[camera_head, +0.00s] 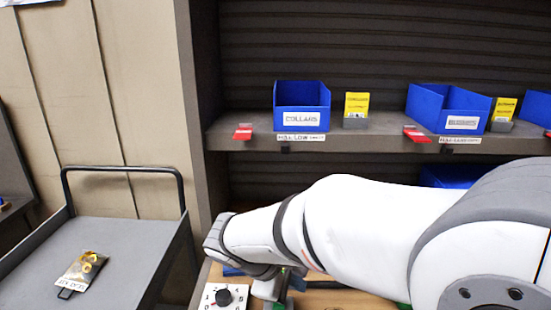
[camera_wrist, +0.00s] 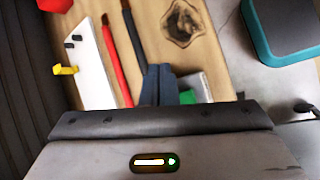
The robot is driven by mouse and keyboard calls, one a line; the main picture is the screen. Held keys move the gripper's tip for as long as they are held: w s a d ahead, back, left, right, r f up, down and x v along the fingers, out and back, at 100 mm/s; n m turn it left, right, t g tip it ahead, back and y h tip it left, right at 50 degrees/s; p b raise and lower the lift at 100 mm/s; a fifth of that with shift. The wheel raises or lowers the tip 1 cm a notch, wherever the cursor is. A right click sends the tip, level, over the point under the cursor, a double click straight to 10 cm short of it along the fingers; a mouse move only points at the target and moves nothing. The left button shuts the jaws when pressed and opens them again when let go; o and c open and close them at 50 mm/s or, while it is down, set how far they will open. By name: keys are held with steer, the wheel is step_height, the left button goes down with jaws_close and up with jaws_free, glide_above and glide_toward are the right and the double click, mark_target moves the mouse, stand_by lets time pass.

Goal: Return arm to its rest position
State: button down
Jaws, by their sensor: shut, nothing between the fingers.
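My gripper shows in the wrist view (camera_wrist: 157,84) as two dark fingers pressed together with nothing between them. It points over a wooden surface (camera_wrist: 205,60), close to a small green and grey item (camera_wrist: 190,93); I cannot tell whether they touch. In the head view my white arm reaches from the right edge to the left, across the front of the shelf, and bends down at its far end. The fingers are mostly hidden there.
A shelf (camera_head: 370,143) holds blue bins (camera_head: 302,95), (camera_head: 447,107) and yellow cards (camera_head: 357,104). A grey cart (camera_head: 125,235) carries a small bag (camera_head: 82,271) at left. A white dial panel (camera_head: 222,299) is below my wrist. A teal box (camera_wrist: 262,38) is at upper right.

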steer(key=s+d+m+y, duration=0.6)
steer(key=s+d+m, duration=0.4)
steer(key=m, duration=0.3)
steer(key=shift+d+r+g+y, duration=0.2)
steer(key=shift+d+g+y, duration=0.1)
steer(key=shift+d, duration=0.05)
